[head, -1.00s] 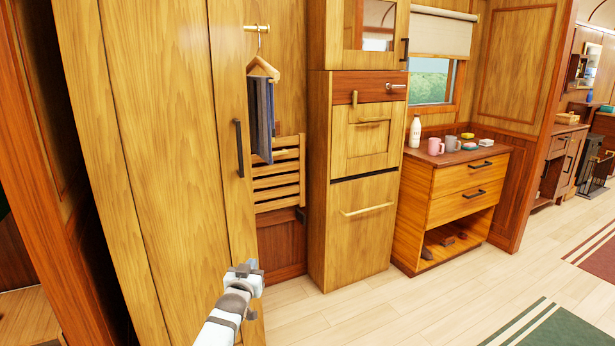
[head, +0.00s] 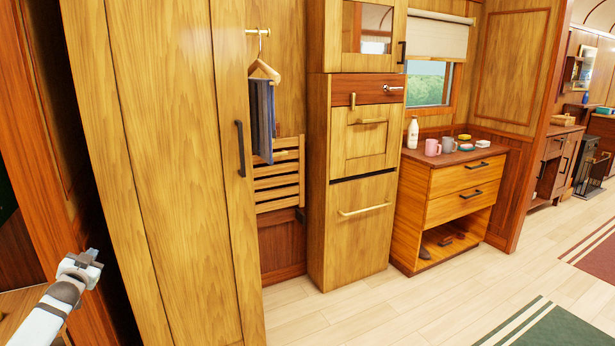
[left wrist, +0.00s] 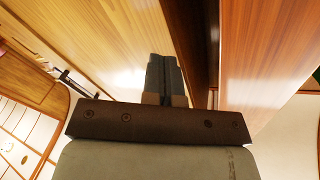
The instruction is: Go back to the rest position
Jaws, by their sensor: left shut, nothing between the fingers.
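My left gripper (head: 82,262) is at the lower left of the head view, in front of the reddish wood partition and to the left of the tall wooden cupboard door (head: 170,150). In the left wrist view its two fingers (left wrist: 166,78) are together with nothing between them. The cupboard door and its dark handle (left wrist: 75,84) show beyond them. My right gripper is in neither view.
A wooden hanger (head: 263,70) with dark trousers (head: 261,118) hangs in an alcove. A tall cabinet (head: 360,240) and a low drawer unit (head: 455,205) with a bottle (head: 413,132) and mugs stand right. The pale floor (head: 400,310) in front is clear.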

